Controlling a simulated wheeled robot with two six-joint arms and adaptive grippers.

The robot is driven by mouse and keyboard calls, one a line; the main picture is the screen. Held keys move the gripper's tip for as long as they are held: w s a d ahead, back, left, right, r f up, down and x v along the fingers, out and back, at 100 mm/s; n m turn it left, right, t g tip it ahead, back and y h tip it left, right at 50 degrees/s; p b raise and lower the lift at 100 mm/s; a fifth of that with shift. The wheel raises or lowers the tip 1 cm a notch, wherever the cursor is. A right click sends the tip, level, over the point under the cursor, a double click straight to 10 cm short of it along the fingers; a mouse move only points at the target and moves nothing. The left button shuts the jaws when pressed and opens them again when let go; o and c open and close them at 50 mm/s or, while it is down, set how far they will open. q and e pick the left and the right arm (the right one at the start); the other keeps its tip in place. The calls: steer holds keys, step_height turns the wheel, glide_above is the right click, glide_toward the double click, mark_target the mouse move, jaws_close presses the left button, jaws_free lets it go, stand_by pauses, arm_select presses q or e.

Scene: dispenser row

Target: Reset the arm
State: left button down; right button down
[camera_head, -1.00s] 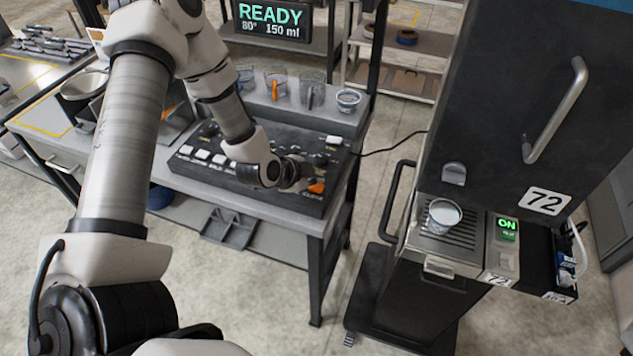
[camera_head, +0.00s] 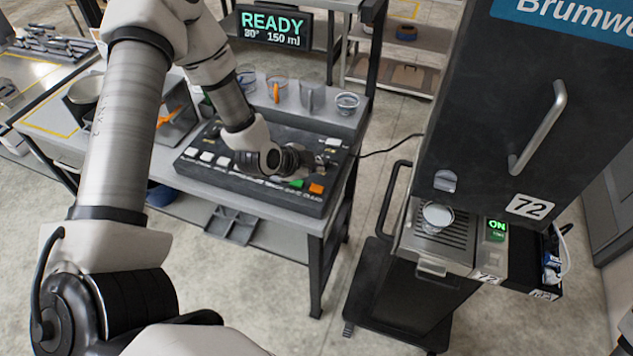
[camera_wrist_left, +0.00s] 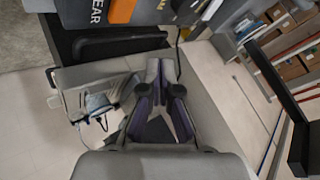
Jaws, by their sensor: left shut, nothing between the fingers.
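My left arm (camera_head: 120,140) reaches in from the left of the head view. My left gripper (camera_head: 326,160) is shut and empty over the right part of the black button panel (camera_head: 225,178). An orange button (camera_head: 316,188) and a green button (camera_head: 296,182) show beside and below it in the picture. The left wrist view shows the shut fingers (camera_wrist_left: 167,68) past the panel's edge, with an orange button (camera_wrist_left: 122,10) at the top. I cannot tell the exact gap between fingers and panel.
A dispenser (camera_head: 530,110) marked 72 stands at right, with a cup (camera_head: 437,216) on its grille and a lit ON sign (camera_head: 497,226). Several cups line the shelf behind the panel, including a rightmost cup (camera_head: 346,103). A display (camera_head: 274,27) reads READY. Floor lies clear between table and dispenser.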

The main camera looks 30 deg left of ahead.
arm_select(q)
steer(key=shift+f, duration=0.1)
stand_by(0.3)
steer(key=s+d+f+n+g+y, duration=0.1)
steer(key=s+d+f+n+g, duration=0.3)
steer(key=s, duration=0.5)
steer(key=s+d+f+n+g, duration=0.2)
steer(key=s+f+n, duration=0.25)
steer(key=s, duration=0.55)
steer(key=s+d+f+n+g+y, duration=0.1)
steer(key=s+d+f+n+g, duration=0.2)
steer(key=s+f, duration=0.45)
step_height(320, 180, down, 12)
steer(key=s+b, duration=0.1)
steer(key=b, duration=1.2)
steer(key=shift+a+r, duration=0.25)
